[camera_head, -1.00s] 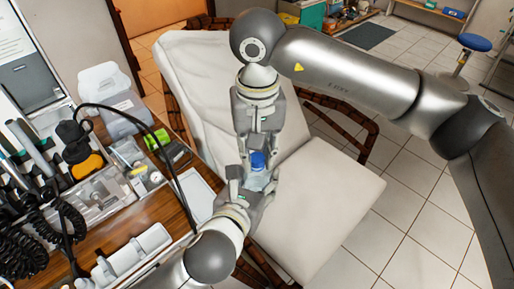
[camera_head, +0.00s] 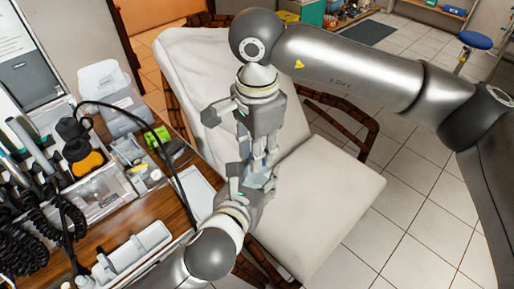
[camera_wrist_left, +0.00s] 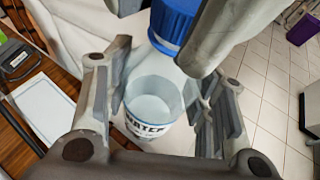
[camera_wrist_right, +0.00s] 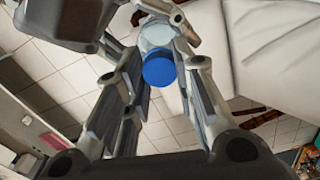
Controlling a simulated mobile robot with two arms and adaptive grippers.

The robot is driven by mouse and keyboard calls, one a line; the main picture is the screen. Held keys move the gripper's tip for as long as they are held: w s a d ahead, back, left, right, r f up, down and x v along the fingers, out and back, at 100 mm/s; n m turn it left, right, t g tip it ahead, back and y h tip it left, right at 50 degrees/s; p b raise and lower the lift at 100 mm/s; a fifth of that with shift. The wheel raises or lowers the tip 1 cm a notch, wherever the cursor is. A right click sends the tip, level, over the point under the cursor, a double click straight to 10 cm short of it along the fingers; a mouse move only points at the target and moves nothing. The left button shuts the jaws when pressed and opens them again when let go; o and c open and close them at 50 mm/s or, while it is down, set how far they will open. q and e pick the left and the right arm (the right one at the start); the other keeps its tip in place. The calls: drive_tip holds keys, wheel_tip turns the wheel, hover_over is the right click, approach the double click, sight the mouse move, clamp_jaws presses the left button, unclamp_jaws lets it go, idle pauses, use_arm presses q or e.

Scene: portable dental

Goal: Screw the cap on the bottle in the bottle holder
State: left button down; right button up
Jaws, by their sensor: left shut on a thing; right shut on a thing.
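The clear bottle (camera_wrist_left: 152,100) with a "WATER" label is between the fingers of my left gripper (camera_head: 254,180), which is shut on it. The blue cap (camera_wrist_left: 172,24) sits at the top of the bottle; it also shows in the right wrist view (camera_wrist_right: 158,68), between the finger tips. My right gripper (camera_head: 264,160) comes from above and is shut on the cap. Whether the cap is threaded down cannot be told. In the head view the cap is hidden behind the right gripper. I cannot make out a bottle holder.
A cream dental chair (camera_head: 315,195) lies beneath and behind the grippers. To the left, a wooden counter (camera_head: 165,220) carries a white tray (camera_head: 197,195), a white container (camera_head: 112,95) and a unit with coiled hoses. A black cable arches close to the left gripper. Tiled floor is free at right.

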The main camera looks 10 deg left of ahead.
drive_tip(key=m, duration=1)
drive_tip(key=shift+m, duration=0.3)
drive_tip(key=m, duration=0.4)
drive_tip(key=shift+w+m, duration=0.1)
drive_tip(key=shift+m, duration=0.2)
drive_tip(key=m, duration=0.4)
drive_tip(key=shift+m, duration=0.3)
drive_tip(key=m, duration=1.4)
drive_tip(key=shift+d+m, duration=0.1)
drive_tip(key=shift+m, duration=0.3)
drive_tip(key=m, duration=0.5)
drive_tip(key=shift+m, duration=0.4)
drive_tip(key=o, duration=0.7)
drive_tip(key=shift+f, duration=0.1)
